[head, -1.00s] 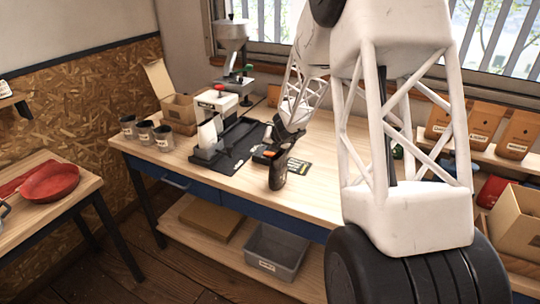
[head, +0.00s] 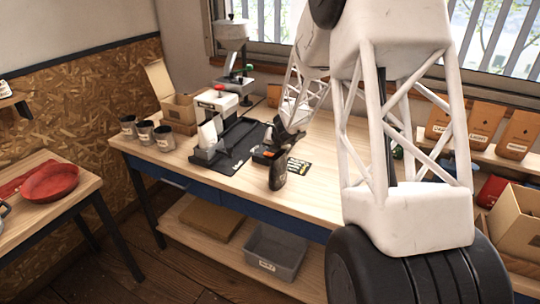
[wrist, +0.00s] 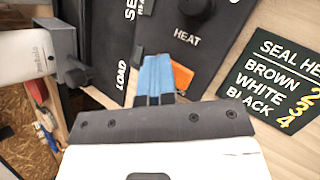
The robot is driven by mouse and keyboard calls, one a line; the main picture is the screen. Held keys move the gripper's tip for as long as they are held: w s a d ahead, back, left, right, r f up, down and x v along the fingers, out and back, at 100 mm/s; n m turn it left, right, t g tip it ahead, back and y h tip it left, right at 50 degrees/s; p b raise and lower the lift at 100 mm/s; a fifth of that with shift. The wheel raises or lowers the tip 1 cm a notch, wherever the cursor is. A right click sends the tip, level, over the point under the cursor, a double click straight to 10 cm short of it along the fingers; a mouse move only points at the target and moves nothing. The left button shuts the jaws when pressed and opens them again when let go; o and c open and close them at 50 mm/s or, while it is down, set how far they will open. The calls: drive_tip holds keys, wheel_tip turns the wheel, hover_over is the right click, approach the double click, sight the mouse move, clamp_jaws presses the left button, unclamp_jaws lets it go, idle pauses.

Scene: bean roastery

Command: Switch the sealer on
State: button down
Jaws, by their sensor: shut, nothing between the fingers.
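The sealer (head: 236,144) stands on the bench in the head view, with a black base and a white upright part. In the wrist view its black panel (wrist: 205,40) carries the word HEAT and a round black knob (wrist: 197,8). An orange switch (wrist: 182,76) sits at the panel's near edge. My gripper (wrist: 155,62) is shut and empty. Its blue fingers are just left of the orange switch and partly cover that area. Whether they touch the switch cannot be told, nor which way it is set. In the head view my wrist hides part of the sealer's right end.
Several dark cups (head: 163,138) and a cardboard box (head: 182,112) stand left. A grinder-like machine (head: 232,50) is behind. The bench top (head: 325,190) is clear at the front right.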

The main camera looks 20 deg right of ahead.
drive_tip(key=shift+s+f, duration=0.2)
drive_tip(key=shift+f, duration=0.35)
drive_tip(key=shift+s+f, duration=0.15)
drive_tip(key=shift+f, duration=0.35)
drive_tip(key=shift+a+r, duration=0.15)
idle(0.3)
drive_tip(key=shift+w+a+r, duration=0.1)
drive_tip(key=shift+a+r, duration=0.05)
drive_tip(key=shift+r, duration=0.4)
drive_tip(key=shift+w+a+r, duration=0.1)
drive_tip(key=shift+w+r, duration=0.05)
drive_tip(key=shift+r, duration=0.8)
drive_tip(key=shift+w+d+r, duration=0.1)
drive_tip(key=shift+w+r, duration=0.1)
drive_tip(key=shift+r, duration=0.75)
drive_tip(key=shift+w+a+r, duration=0.1)
drive_tip(key=shift+w+r, duration=0.05)
drive_tip(key=shift+r, duration=0.8)
